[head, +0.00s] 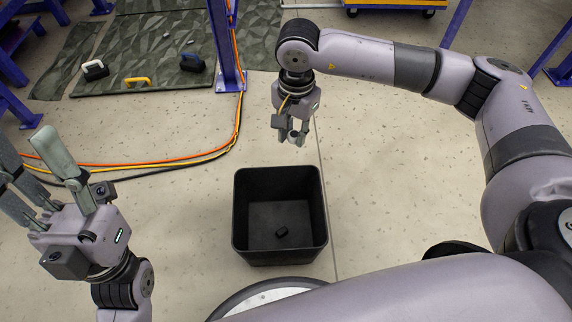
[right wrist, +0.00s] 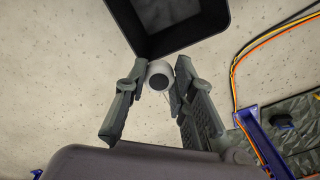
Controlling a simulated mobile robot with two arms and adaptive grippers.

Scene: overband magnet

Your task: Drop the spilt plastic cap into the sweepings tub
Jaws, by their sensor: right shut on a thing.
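The sweepings tub (head: 318,240) is a black open square bin on the floor in the middle of the head view. A small dark piece (head: 281,231) lies on its bottom. My right gripper (head: 298,139) is just beyond the tub's far rim, pointing down. It is shut on a pale grey round cap, which shows between the fingertips in the right wrist view (right wrist: 160,75). The tub's dark corner (right wrist: 150,45) is just above the cap in that view. My left gripper (head: 24,148) is open and empty at the left, fingers pointing up.
Orange, yellow and black cables (head: 150,163) run along the floor to a blue post (head: 226,60). The floor right of the tub is clear.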

